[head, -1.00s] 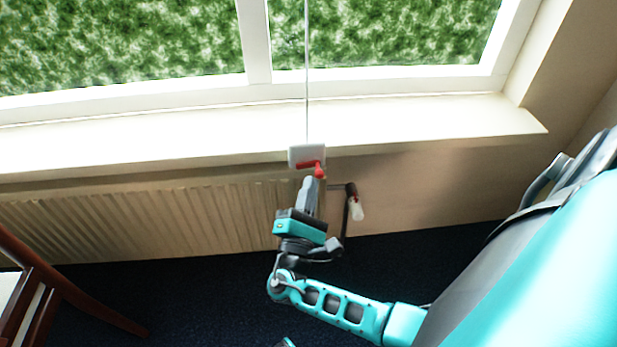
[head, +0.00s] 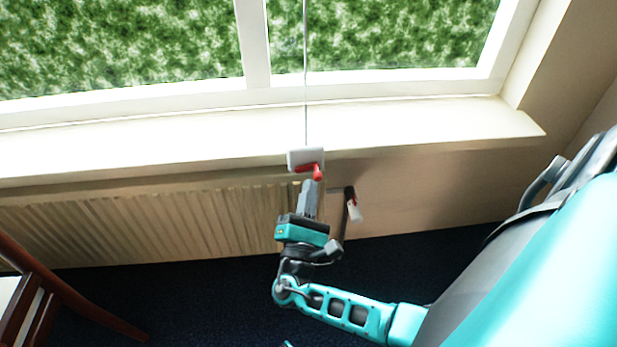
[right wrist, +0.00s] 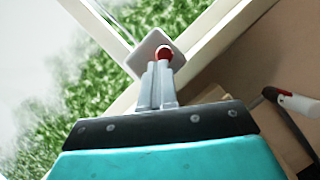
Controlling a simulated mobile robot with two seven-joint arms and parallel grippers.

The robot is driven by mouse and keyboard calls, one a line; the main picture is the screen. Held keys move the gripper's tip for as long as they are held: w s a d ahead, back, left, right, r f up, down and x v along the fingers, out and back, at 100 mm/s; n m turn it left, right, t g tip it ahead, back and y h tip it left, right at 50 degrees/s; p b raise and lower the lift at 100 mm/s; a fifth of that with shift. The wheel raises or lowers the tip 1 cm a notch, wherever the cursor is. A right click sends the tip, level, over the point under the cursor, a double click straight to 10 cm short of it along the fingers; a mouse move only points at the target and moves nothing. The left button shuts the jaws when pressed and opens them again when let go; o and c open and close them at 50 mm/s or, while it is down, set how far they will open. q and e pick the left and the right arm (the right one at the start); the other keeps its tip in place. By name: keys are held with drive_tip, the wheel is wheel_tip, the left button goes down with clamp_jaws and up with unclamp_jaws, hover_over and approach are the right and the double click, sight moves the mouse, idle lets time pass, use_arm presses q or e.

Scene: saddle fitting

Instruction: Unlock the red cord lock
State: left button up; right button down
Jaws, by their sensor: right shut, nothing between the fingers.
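The red cord lock (head: 311,168) is a small red lever on a white plate (head: 294,158) at the front edge of the window sill. A thin cord (head: 306,80) runs up from the plate. In the right wrist view, the red lock (right wrist: 164,53) shows just beyond my fingertips against the white plate (right wrist: 146,50). My right gripper (head: 311,184) is shut and empty, just below the red lever. I cannot tell whether the fingertips touch it. My left gripper is not in view.
A crank with a white and red handle (head: 354,208) hangs just right of my right gripper. A ribbed radiator (head: 150,225) is below the sill (head: 420,125). A brown wooden chair (head: 70,295) stands at the lower left. The dark floor between is clear.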

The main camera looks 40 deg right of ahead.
drive_tip(key=shift+d+r+n+t+y+p, duration=0.15)
drive_tip(key=shift+n+t+y, duration=0.35)
drive_tip(key=shift+n, duration=0.55)
drive_tip(key=shift+a+r+n+t+y+p, duration=0.1)
drive_tip(key=shift+n+t+y+p, duration=0.35)
drive_tip(key=shift+n, duration=0.65)
drive_tip(key=shift+d+r+n+t+y, duration=0.1)
drive_tip(key=shift+n+t+y, duration=0.15)
drive_tip(key=shift+n+t, duration=0.6)
drive_tip(key=shift+r+n+t+y+p, duration=0.15)
drive_tip(key=shift+n+t+y+p, duration=0.35)
drive_tip(key=shift+n, duration=0.9)
drive_tip(key=shift+r+n+t+y, duration=0.15)
drive_tip(key=shift+n+t+y, duration=0.15)
drive_tip(key=shift+n+y, duration=0.8)
idle(1.4)
drive_tip(key=shift+f+n+h, duration=0.1)
drive_tip(key=shift+n+h, duration=0.2)
